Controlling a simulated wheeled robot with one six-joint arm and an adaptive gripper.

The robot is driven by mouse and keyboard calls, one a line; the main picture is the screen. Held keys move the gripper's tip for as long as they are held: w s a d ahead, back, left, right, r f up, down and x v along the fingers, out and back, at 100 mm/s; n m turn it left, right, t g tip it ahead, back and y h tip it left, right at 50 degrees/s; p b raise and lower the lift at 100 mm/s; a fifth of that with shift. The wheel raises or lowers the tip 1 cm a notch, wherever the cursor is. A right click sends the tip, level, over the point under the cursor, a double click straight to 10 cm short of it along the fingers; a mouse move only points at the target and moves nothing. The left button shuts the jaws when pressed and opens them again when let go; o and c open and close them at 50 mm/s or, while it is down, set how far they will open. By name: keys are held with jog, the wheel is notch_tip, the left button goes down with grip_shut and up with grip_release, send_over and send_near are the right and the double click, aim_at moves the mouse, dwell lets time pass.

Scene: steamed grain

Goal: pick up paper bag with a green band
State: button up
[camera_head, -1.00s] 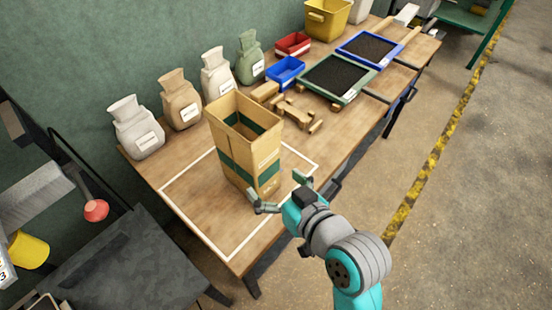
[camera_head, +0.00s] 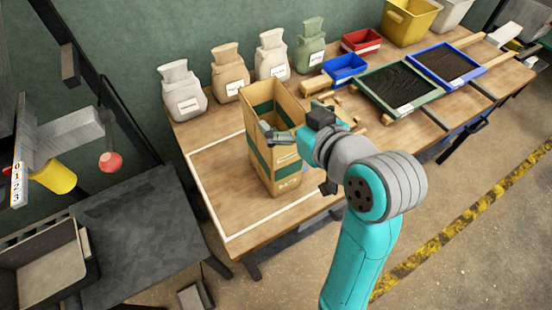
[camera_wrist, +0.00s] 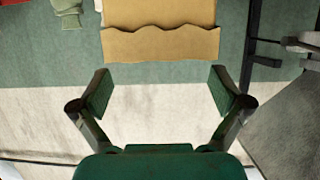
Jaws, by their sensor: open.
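The tall tan paper bag with a green band (camera_head: 262,172) stands upright on the wooden table, its top open. In the wrist view a tan surface with a wavy edge, seemingly part of this bag (camera_wrist: 160,45), lies at the top of the picture, beyond the fingertips. My gripper (camera_head: 298,160) is at the bag's right side in the head view, with one finger in front of its upper part. In the wrist view my gripper (camera_wrist: 163,92) has its fingers spread wide with nothing between them. Whether a finger touches the bag cannot be told.
Several labelled sacks (camera_head: 230,75) stand behind the bag along the wall. Blue (camera_head: 344,70) and red bins, wooden blocks and framed trays of dark grain (camera_head: 400,85) lie to the right. The table (camera_head: 225,205) is clear left of the bag, inside a white outline.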

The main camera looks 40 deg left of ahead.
jog(key=x, duration=0.6)
jog(key=shift+f, duration=0.1)
jog(key=c, duration=1.5)
jog(key=shift+o, duration=0.2)
jog(key=shift+a, duration=0.1)
